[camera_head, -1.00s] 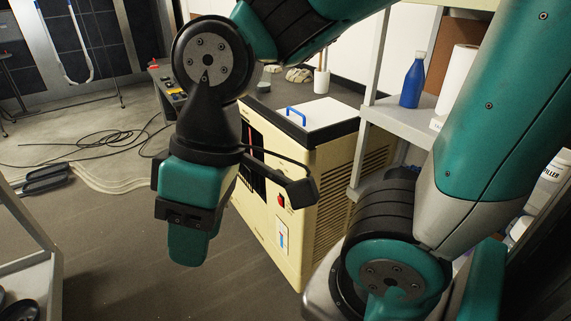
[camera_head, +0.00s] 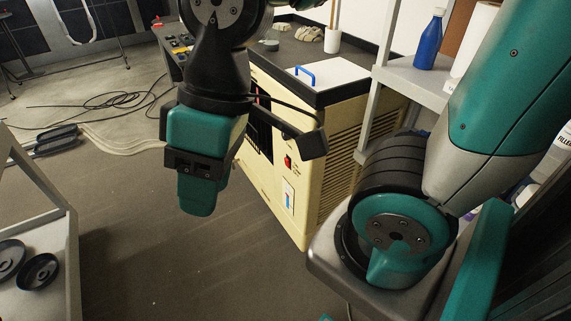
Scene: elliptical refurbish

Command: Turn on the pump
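The pump appears to be the cream cabinet unit (camera_head: 275,197) in the middle, with a vented side and a dark panel on its front. A small red switch (camera_head: 288,162) sits on its front, with a blue and white label (camera_head: 289,194) below it. Which way the switch is set is too small to tell. My gripper (camera_head: 196,196) hangs pointing down, left of the cabinet and in front of it, apart from the switch. Its fingers are seen from behind, and I cannot tell whether they are open or shut.
A blue handle (camera_head: 305,75) stands on a white lid on the cabinet's top. A grey shelf (camera_head: 418,84) with a blue bottle (camera_head: 429,41) is at right. A grey rack (camera_head: 66,240) with black discs is at left. Cables lie on the floor behind. The floor between is clear.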

